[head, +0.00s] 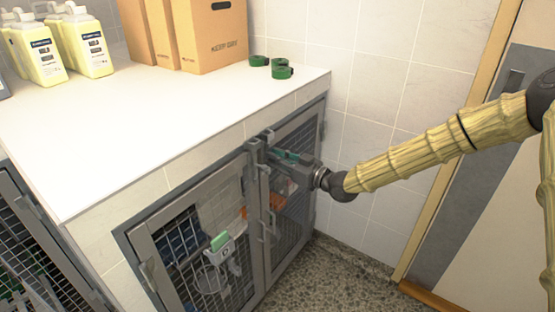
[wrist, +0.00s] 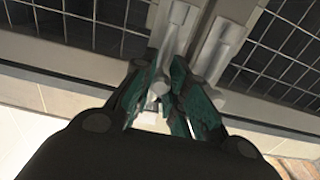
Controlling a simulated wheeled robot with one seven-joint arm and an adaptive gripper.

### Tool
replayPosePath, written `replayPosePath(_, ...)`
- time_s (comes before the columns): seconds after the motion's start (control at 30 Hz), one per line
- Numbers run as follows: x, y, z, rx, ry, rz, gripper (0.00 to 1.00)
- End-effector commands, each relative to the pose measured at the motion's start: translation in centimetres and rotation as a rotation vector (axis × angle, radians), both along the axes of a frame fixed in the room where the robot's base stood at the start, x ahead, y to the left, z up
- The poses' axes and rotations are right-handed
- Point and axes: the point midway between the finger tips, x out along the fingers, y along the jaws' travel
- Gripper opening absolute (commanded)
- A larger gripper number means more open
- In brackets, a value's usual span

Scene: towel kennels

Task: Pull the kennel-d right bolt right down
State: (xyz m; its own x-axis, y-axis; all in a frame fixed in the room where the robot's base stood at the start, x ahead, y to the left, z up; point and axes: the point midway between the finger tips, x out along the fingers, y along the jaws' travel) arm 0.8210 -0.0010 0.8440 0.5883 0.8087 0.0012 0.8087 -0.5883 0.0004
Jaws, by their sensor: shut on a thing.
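Two mesh kennel doors stand side by side under the white counter, a left door (head: 200,255) and a right door (head: 297,165). A grey bolt (wrist: 176,30) with a round rod runs along the frame between the doors. My gripper (head: 281,155) is at the top of the door frames, just under the counter edge. In the wrist view its green-padded fingers (wrist: 160,88) are closed around the knob end of this bolt. A second grey bolt (wrist: 220,50) lies right beside it, outside the fingers. No label naming kennel-d is readable.
The white counter (head: 150,110) above holds yellow bottles (head: 92,45), brown cartons (head: 213,35) and green rings (head: 281,70). A tiled wall and a door (head: 490,170) stand at right. A clip with a green card (head: 221,242) hangs on the left door.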

Motion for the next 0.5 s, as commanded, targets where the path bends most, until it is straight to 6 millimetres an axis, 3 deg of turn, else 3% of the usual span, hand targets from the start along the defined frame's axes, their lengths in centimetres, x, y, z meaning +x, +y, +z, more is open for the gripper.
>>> replayPosePath(0.23,-0.1,0.0,-3.3,-0.002,0.003,0.001,0.0)
replayPosePath(0.5,-0.1,0.1,-3.7,-0.002,0.005,0.002,0.0)
